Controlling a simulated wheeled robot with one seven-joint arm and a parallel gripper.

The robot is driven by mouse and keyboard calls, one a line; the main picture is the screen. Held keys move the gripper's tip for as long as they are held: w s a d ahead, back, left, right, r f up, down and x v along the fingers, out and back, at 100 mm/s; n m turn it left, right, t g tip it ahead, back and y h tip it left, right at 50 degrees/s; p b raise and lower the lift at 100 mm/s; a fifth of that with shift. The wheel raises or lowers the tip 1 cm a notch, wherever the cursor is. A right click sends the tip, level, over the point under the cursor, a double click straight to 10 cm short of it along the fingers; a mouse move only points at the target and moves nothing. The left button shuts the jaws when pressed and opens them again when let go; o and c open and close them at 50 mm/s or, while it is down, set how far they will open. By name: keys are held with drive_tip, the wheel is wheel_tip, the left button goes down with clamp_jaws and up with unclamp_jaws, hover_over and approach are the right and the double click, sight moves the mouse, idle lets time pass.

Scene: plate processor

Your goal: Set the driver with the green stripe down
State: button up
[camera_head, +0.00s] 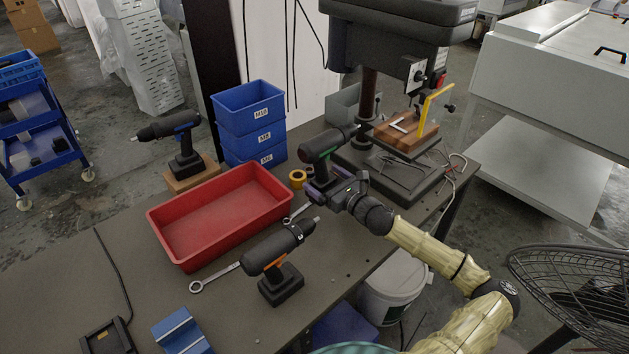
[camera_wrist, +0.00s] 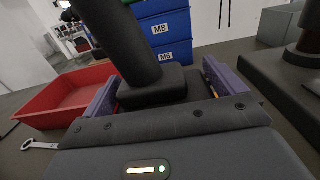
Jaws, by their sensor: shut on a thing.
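The driver with the green stripe (camera_head: 322,147) is upright at the back middle of the bench, its dark body lying level and pointing right. My gripper (camera_head: 322,188) is shut on it low down, around its base. In the wrist view, the purple fingers sit either side of the driver's dark base (camera_wrist: 152,92), with the handle rising out of the top of the picture. I cannot tell whether the base touches the bench (camera_head: 130,230). Another driver with an orange stripe (camera_head: 277,250) stands at the front, and one with a blue stripe (camera_head: 183,128) stands on a wooden block.
A red tray (camera_head: 160,236) lies left of my gripper. Stacked blue bins (camera_head: 248,122) stand behind. A yellow tape roll (camera_head: 297,178) and wrenches (camera_head: 213,278) lie nearby. A drill press (camera_head: 370,90) stands to the right.

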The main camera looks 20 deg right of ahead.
drive_tip(key=shift+r, duration=0.2)
wheel_tip(320, 180, down, 6)
drive_tip(key=b, duration=0.5)
drive_tip(key=shift+f, duration=0.1)
drive_tip(key=shift+f, duration=0.1)
drive_tip(key=shift+f+b, duration=1.65)
drive_tip(key=shift+f, duration=0.15)
drive_tip(key=shift+f, duration=0.1)
drive_tip(key=o, duration=1.6)
drive_tip(key=shift+f, duration=0.15)
